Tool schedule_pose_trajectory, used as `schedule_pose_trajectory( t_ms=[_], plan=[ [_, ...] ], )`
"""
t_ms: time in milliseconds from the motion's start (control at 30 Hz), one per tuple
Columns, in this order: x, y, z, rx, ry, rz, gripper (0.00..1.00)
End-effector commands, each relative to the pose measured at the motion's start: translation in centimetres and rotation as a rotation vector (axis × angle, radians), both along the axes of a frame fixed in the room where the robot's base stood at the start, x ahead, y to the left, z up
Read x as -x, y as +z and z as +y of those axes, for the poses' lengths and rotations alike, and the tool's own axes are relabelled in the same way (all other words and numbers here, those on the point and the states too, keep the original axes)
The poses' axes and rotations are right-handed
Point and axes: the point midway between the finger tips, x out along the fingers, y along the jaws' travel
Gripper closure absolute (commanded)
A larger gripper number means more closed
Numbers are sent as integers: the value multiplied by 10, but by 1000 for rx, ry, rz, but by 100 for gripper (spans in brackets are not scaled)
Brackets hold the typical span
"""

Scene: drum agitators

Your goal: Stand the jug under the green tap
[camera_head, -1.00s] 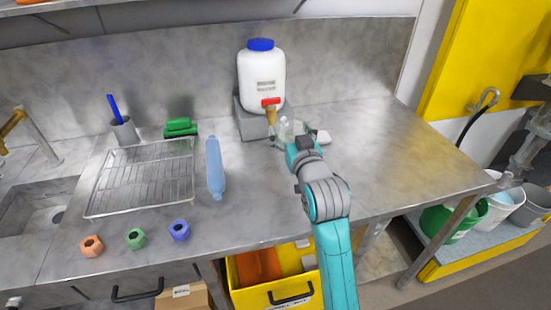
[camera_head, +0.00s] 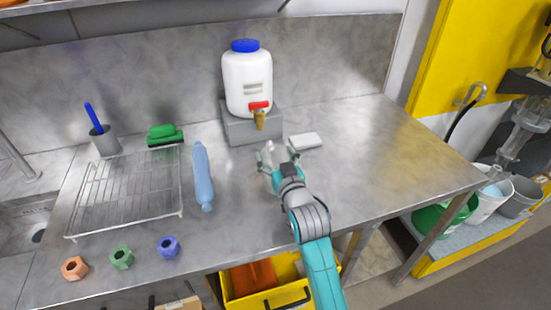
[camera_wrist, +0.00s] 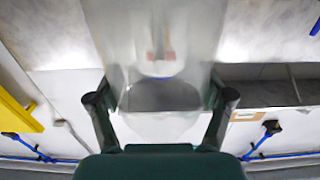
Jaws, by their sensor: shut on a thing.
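A clear jug (camera_head: 267,158) is held by my gripper (camera_head: 281,168) in the head view, in front of the white container and a little off the tap. In the wrist view the see-through jug (camera_wrist: 160,60) fills the space between the two dark fingers of my gripper (camera_wrist: 160,105), which are shut on it. The tap (camera_head: 259,113) in the head view has a red handle and a brownish spout, on a white container (camera_head: 247,80) with a blue lid. No green tap shows. I cannot tell whether the jug touches the table.
The container stands on a grey block (camera_head: 240,131). A white flat item (camera_head: 305,140) lies right of it. A blue bottle-like roller (camera_head: 203,180), a wire rack (camera_head: 125,195) and coloured nuts (camera_head: 122,259) lie to the left. The steel table (camera_head: 390,160) is clear at right.

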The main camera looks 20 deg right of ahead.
Motion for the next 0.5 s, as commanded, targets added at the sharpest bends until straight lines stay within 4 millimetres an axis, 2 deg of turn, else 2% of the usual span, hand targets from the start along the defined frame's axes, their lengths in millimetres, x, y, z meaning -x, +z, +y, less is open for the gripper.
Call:
schedule_pose_trajectory(
  t_ms=[100, 433, 467, 500],
  plan=[
    [0, -11, 0, 0, 0, 1, 76],
    [0, -13, 0, 0, 0, 1, 76],
    [0, -13, 0, 0, 0, 1, 16],
    [0, -13, 0, 0, 0, 1, 6]
  ],
)
